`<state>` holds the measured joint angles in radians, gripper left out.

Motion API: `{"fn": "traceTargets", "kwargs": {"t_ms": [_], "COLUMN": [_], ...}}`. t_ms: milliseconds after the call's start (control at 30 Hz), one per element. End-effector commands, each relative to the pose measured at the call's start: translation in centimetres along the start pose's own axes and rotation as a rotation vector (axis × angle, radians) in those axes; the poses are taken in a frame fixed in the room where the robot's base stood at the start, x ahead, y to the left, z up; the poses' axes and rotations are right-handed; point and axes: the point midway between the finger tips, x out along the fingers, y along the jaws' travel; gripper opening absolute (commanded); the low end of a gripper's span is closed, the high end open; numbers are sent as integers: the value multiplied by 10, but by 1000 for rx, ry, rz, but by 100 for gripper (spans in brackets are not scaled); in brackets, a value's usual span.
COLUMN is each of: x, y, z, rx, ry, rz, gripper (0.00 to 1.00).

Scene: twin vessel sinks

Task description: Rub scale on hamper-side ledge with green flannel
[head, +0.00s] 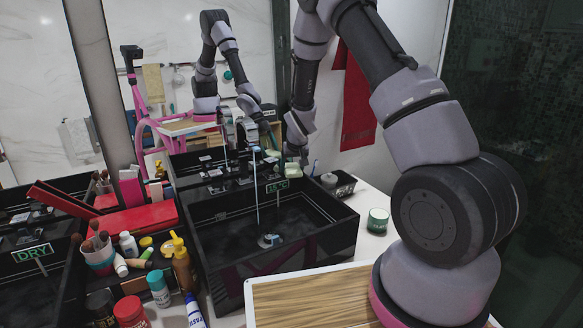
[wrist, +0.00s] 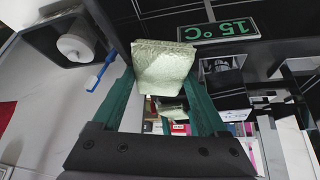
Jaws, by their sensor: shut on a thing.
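My gripper (head: 297,155) hangs over the back right of the right-hand black sink (head: 300,248). In the wrist view its two teal fingers (wrist: 165,95) are closed on a folded pale green flannel (wrist: 165,68). The flannel (head: 296,149) looks small and partly hidden in the head view. The pale ledge (head: 348,232) runs along the sink's right side, beside a slatted wooden top in a white frame (head: 318,300), perhaps the hamper. I cannot make out scale on the ledge; my arm hides part of this side.
A green jar (head: 377,221) stands on the ledge. A "15 °C" display (wrist: 216,30) is close to the flannel. Bottles and a red box (head: 138,218) crowd the left; a mirror is behind.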

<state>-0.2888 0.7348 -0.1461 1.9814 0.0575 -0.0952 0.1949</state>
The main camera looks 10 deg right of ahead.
Motion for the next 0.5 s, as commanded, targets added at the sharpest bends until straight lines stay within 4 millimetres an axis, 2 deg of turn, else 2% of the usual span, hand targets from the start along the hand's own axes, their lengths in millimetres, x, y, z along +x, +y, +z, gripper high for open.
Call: {"fn": "traceTargets", "kwargs": {"t_ms": [500], "x": [-42], "y": [1], "z": [-25], "rx": [1], "ry": [3], "rz": [1], "gripper": [24]}}
